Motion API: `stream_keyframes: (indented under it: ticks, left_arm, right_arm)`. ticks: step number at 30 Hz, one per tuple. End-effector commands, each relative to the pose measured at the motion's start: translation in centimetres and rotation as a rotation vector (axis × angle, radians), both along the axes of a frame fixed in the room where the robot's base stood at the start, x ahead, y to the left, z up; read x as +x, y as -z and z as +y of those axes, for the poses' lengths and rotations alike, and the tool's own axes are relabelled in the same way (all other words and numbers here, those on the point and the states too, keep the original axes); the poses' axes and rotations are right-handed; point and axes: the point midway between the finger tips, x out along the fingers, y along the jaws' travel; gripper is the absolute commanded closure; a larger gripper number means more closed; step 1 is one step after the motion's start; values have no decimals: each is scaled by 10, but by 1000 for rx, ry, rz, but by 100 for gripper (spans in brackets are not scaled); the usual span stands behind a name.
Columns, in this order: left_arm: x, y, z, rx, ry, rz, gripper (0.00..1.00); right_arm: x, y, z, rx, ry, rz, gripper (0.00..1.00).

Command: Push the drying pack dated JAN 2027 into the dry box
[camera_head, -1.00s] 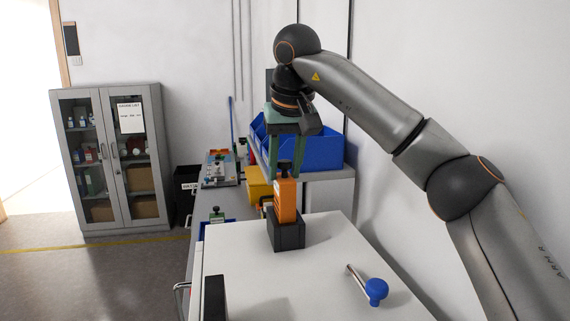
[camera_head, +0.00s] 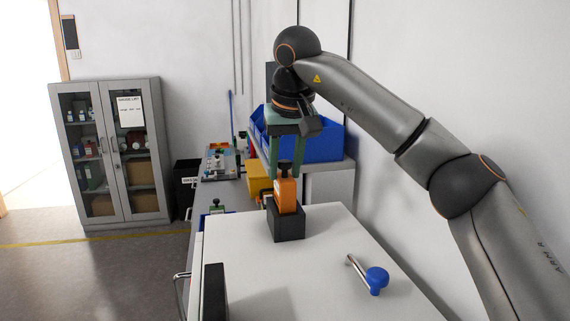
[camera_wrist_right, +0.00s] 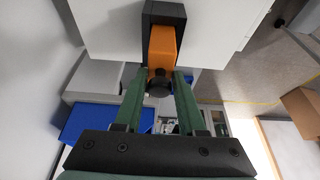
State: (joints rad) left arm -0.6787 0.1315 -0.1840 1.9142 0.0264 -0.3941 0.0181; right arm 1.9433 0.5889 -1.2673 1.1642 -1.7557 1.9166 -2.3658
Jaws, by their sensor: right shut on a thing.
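The orange drying pack (camera_head: 286,192) with a black knob (camera_head: 285,170) on top stands upright, its lower part inside a black open-topped holder (camera_head: 289,226). The holder sits on the flat top of a white box (camera_head: 255,265), which may be the dry box. No date can be read on the pack. My right gripper (camera_head: 286,166) points down with green fingers either side of the knob, shut on the pack. In the right wrist view the fingers flank the knob (camera_wrist_right: 159,86), with the orange pack (camera_wrist_right: 162,45) inside the black holder (camera_wrist_right: 165,12).
A blue-knobbed lever (camera_head: 376,279) stands on the white top to the right. Behind are a blue bin (camera_head: 318,150), a yellow bin (camera_head: 258,178) and a bench with small parts. A grey cabinet (camera_head: 114,150) stands back left. The white top around the holder is mostly clear.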

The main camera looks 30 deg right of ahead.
Motion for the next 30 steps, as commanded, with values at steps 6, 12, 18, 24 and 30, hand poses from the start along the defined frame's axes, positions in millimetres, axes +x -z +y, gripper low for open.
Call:
stream_keyframes:
  ticks: [6,12,18,24,30]
  left_arm:
    - [0,2,0,0,0,0,50]
    - [0,4,0,0,0,0,50]
    - [0,5,0,0,0,0,50]
    - [0,7,0,0,0,0,50]
    - [0,8,0,0,0,0,50]
  right_arm:
    - [0,5,0,0,0,0,100]
    - [0,9,0,0,0,-1,100]
    - [0,13,0,0,1,-1,100]
    - [0,17,0,0,0,-1,100]
    - [0,18,0,0,0,-1,54]
